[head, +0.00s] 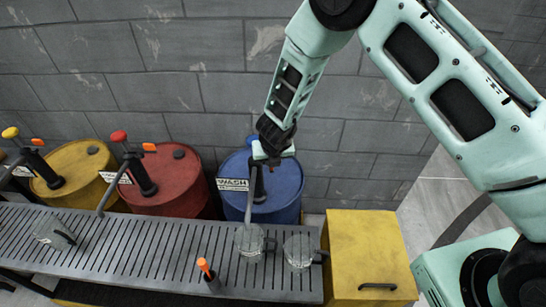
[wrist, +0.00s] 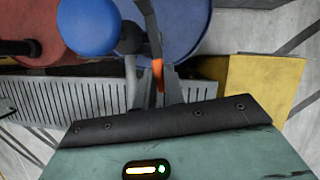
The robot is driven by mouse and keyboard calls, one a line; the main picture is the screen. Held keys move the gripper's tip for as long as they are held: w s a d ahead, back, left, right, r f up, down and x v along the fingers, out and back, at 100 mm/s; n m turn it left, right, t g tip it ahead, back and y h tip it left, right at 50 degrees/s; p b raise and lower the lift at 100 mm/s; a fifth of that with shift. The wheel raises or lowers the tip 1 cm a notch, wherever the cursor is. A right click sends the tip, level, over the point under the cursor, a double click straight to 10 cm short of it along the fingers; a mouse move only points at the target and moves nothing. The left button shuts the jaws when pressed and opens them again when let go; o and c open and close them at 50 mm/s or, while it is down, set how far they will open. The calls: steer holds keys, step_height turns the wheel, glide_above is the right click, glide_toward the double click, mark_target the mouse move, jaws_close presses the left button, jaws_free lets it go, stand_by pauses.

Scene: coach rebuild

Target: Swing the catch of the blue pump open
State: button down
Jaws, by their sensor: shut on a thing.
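The blue pump stands on the blue barrel (head: 285,192), partly hidden by my gripper in the head view. Its round blue knob (wrist: 88,25) and dark pump body (wrist: 130,38) show in the wrist view. The orange catch (wrist: 158,72) sits between my fingers, close to the right one. My gripper (wrist: 151,95) is shut on the catch. In the head view, my gripper (head: 266,158) is at the top of the pump, where it hides the catch. The pump's grey spout (head: 249,208) points down toward a glass mug (head: 249,241) on the grate.
A red barrel (head: 180,180) and a yellow barrel (head: 75,172), each with a pump, stand to the left. A second glass mug (head: 299,251) and an orange-tipped handle (head: 206,270) are on the slatted grate (head: 150,250). A yellow box (head: 365,250) stands right. A block wall is behind.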

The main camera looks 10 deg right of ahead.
steer(key=shift+w, duration=0.1)
steer(key=c, duration=1.5)
jaws_free()
steer(key=v, duration=1.7)
steer(key=shift+s+r, duration=0.2)
